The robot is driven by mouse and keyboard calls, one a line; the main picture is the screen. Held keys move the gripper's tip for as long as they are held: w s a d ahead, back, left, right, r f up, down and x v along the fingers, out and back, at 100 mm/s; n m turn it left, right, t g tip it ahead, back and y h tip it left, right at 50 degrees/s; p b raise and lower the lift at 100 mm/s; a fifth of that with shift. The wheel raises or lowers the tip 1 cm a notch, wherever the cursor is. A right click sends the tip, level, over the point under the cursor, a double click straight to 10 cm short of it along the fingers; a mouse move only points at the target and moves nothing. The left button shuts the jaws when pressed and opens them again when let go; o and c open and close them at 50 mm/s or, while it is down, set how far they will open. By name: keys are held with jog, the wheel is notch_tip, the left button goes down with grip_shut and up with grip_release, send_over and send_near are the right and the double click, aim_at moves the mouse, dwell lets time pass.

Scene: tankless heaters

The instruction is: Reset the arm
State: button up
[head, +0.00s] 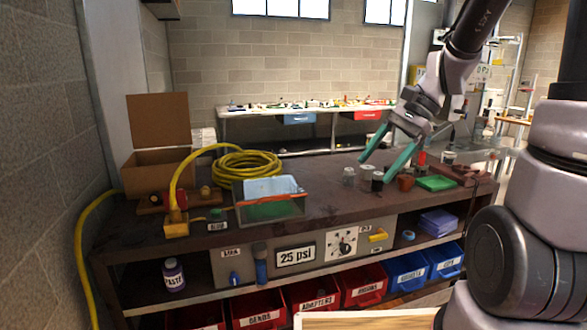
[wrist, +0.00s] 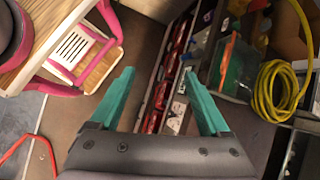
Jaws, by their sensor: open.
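My gripper (head: 380,170) has two teal fingers. It is open and empty in the head view, held above the right half of the dark workbench (head: 325,195). Its fingertips point down and left, close to several small jars (head: 366,178) on the bench top. Whether a fingertip touches a jar I cannot tell. My arm comes in from the upper right. In the wrist view my gripper (wrist: 158,88) also shows open, with nothing between the fingers and the bench's front with its red bins (wrist: 170,65) beyond them.
A yellow hose coil (head: 248,165), a clear-sided bin (head: 270,203) and a cardboard box (head: 157,172) stand on the left of the bench. A green block (head: 436,183) lies at the right.

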jog(key=s+d+r+n+t+h, duration=0.2)
jog(key=s+d+r+n+t, duration=0.1)
jog(key=r, duration=0.3)
jog(key=s+d+r+n+t+h, duration=0.2)
jog(key=s+d+r+n+t, duration=0.1)
jog(key=r, duration=0.3)
jog(key=shift+s+r+t+h, duration=0.2)
jog(key=shift+t+h, duration=0.2)
jog(key=shift+t, duration=0.5)
jog(key=shift+d, duration=0.1)
